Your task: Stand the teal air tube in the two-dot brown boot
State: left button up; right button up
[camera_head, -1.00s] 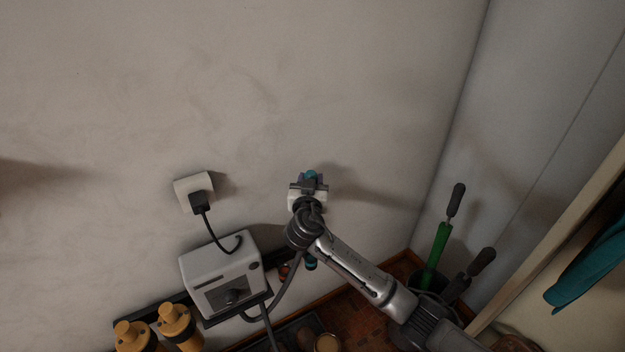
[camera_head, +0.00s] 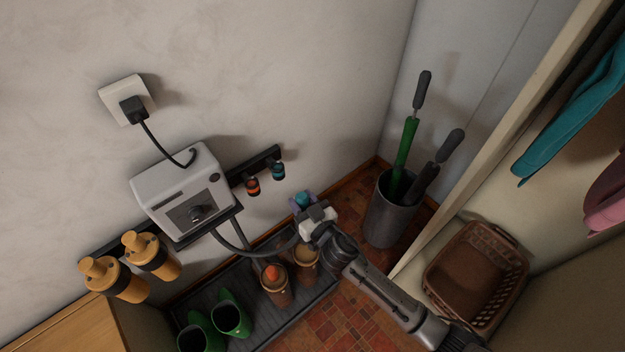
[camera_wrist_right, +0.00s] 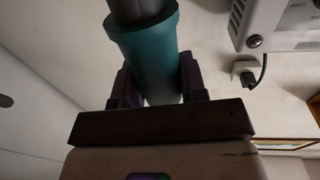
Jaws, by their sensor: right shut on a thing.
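My right gripper (camera_head: 304,207) is shut on the teal air tube (camera_head: 302,198), above and slightly to the right of the brown boots in the head view. In the right wrist view the teal tube (camera_wrist_right: 148,55) stands between the two fingers, with a dark grey part at its upper end. Two brown boots stand on the tray: the left one (camera_head: 278,297) has an orange tube in it, and the right one (camera_head: 306,276) shows an open top with nothing seen standing in it. I cannot make out dots on either. My left gripper is not in view.
Green boots (camera_head: 232,318) stand left on the dark tray (camera_head: 195,297). A white dryer box (camera_head: 180,185) with a hose is on the wall. An umbrella bin (camera_head: 390,215) and a brown basket (camera_head: 475,270) are at right.

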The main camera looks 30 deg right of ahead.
jog(key=shift+s+f+b, duration=0.35)
jog(key=shift+f, duration=0.15)
notch_tip(320, 180, down, 3)
jog(key=b, duration=0.3)
notch_tip(320, 180, down, 13)
jog(key=b, duration=1.1)
jog(key=shift+f, duration=0.2)
notch_tip(320, 180, down, 2)
jog(key=shift+f+b, duration=0.1)
jog(key=shift+b, duration=0.4)
jog(key=shift+f, duration=2.8)
